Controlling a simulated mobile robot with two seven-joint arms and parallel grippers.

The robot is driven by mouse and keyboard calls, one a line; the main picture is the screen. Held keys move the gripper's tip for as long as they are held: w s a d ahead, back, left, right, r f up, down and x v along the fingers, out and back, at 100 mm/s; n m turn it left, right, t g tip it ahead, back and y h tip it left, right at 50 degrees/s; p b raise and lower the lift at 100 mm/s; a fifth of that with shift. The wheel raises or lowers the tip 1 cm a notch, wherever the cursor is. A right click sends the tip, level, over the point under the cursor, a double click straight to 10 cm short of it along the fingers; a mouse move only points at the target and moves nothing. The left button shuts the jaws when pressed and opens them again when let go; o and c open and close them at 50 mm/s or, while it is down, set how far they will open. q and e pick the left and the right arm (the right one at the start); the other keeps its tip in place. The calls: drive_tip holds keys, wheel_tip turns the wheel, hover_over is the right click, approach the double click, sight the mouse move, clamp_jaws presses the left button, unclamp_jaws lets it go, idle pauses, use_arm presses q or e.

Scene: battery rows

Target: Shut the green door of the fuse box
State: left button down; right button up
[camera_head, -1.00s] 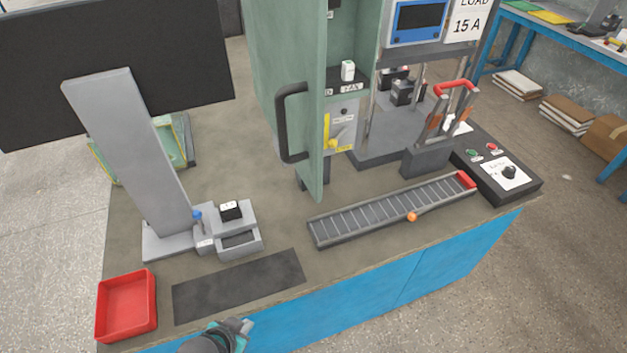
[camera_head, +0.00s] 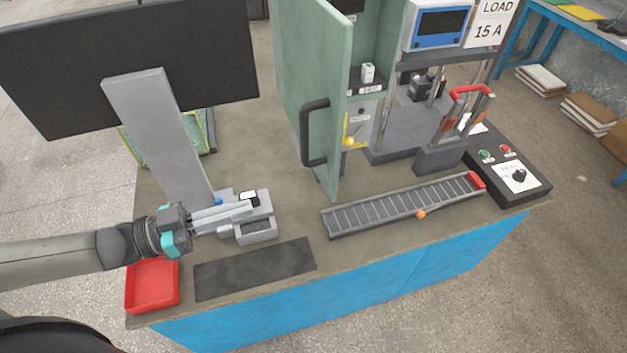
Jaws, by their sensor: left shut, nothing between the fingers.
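The green door (camera_head: 312,85) of the fuse box stands open, swung out toward me, with a black bar handle (camera_head: 308,135) on its face. Part of the fuse box interior (camera_head: 372,45) shows to the right of the door, with a small white-topped block and a yellow lever below. My left gripper (camera_head: 248,211) is shut and empty. It reaches in from the left over the small grey device at the left of the bench, well left of the door handle and not touching the door. My right gripper is not in view.
A grey post with a dark panel (camera_head: 130,70) stands behind my left arm. A red tray (camera_head: 152,286) and black mat (camera_head: 255,269) lie at the front. A ribbed grey rack (camera_head: 400,208) lies right of the door. Bare bench lies between the grey device and the door.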

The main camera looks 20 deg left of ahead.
sight(329, 182)
use_arm(q)
drive_tip(key=x, duration=1.3)
drive_tip(key=shift+w+r+p, duration=0.1)
drive_tip(key=shift+p, duration=0.3)
drive_tip(key=shift+w+d, duration=0.2)
drive_tip(key=shift+d, duration=0.15)
drive_tip(key=shift+w+d, duration=0.1)
